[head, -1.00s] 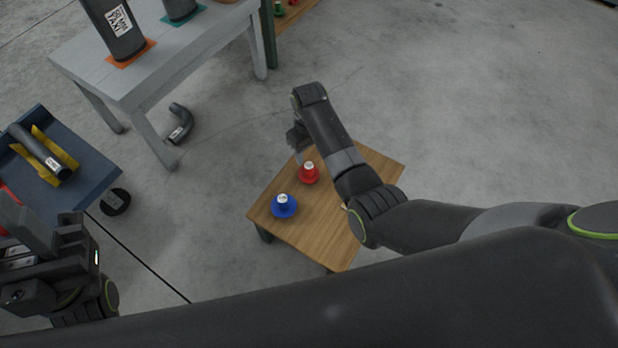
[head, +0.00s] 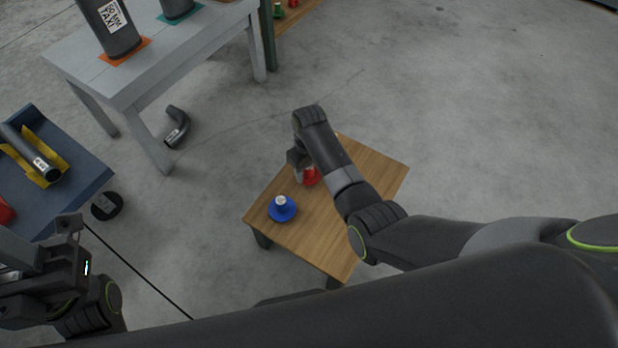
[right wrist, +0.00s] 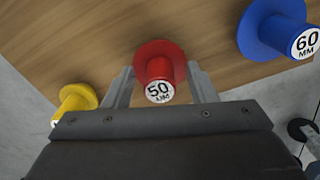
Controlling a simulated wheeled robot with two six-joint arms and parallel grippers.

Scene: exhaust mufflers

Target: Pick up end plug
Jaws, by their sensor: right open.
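A red end plug (head: 311,179) marked 50 MM stands on the small wooden table, partly hidden by my right arm in the head view. In the right wrist view the red plug (right wrist: 160,70) lies between the two fingers of my right gripper (right wrist: 161,74). The fingers are apart, one on each side of it; I cannot tell whether they touch it. My right gripper (head: 299,166) is mostly hidden by its own wrist in the head view. A blue plug (head: 281,211) marked 60 MM and a yellow plug (right wrist: 76,101) stand on either side. My left gripper (head: 68,232) is at the lower left; its jaws are unclear.
The wooden table (head: 310,238) is otherwise mostly bare. A blue cart (head: 78,188) with a dark pipe (head: 28,150) on a yellow holder stands left. A grey table (head: 150,70) bears dark mufflers. A bent pipe (head: 176,128) lies near its legs.

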